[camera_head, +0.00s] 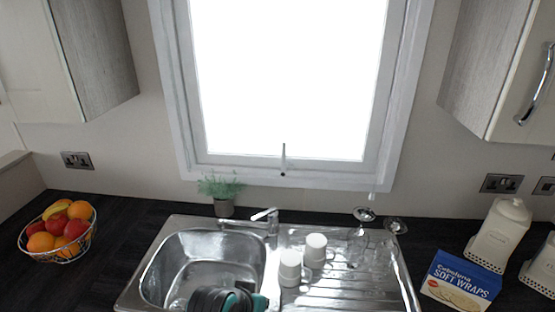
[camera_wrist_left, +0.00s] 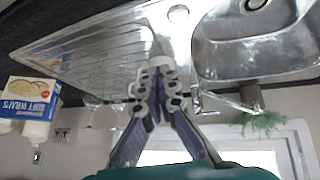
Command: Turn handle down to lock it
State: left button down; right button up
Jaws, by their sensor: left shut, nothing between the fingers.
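The window handle (camera_head: 283,158) is a small light lever at the bottom middle of the window frame (camera_head: 290,180). In the head view it points straight up, with a dark spot at its lower end. My left gripper (camera_wrist_left: 158,76) shows in the left wrist view with its fingers together and nothing between them. It appears in front of the sink area in that upside-down view. I cannot make out the handle in the wrist view. A black and teal part of mine shows at the bottom of the head view, over the sink, well below the handle. My right gripper is not in view.
Below the window are a steel sink (camera_head: 157,262) with a tap (camera_head: 266,214), a potted plant (camera_head: 223,209), white mugs (camera_head: 290,262) and upturned glasses (camera_head: 395,226). A fruit basket (camera_head: 62,256) stands left; a Soft Wraps box (camera_head: 460,280) and white canisters (camera_head: 499,235) stand right.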

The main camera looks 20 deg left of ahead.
pick_arm(q)
jog(key=w+a+r+n+t+h+p, duration=0.1)
jog(key=w+a+r+n+t+h, duration=0.3)
jog(key=w, duration=0.6)
jog(key=w+d+r+n+g+h+p, duration=0.1)
jog(key=w+r+n, duration=0.1)
jog(key=w+r, duration=0.6)
jog(key=w+a+r+n+t+h+p, duration=0.1)
jog(key=w+a+r+n+t+p, duration=0.15)
jog(key=w+a+n+t, duration=0.75)
jog(key=w+d+m+g+b, duration=0.2)
jog(key=w+m+g, duration=0.1)
jog(key=w, duration=1.1)
jog(key=shift+d+m+g+b, duration=0.15)
jog(key=shift+m+g+b, duration=0.25)
jog(key=shift+d+r+m+g+p, duration=0.4)
jog(key=shift+d+m+p, duration=0.15)
jog(key=shift+m+p, duration=0.2)
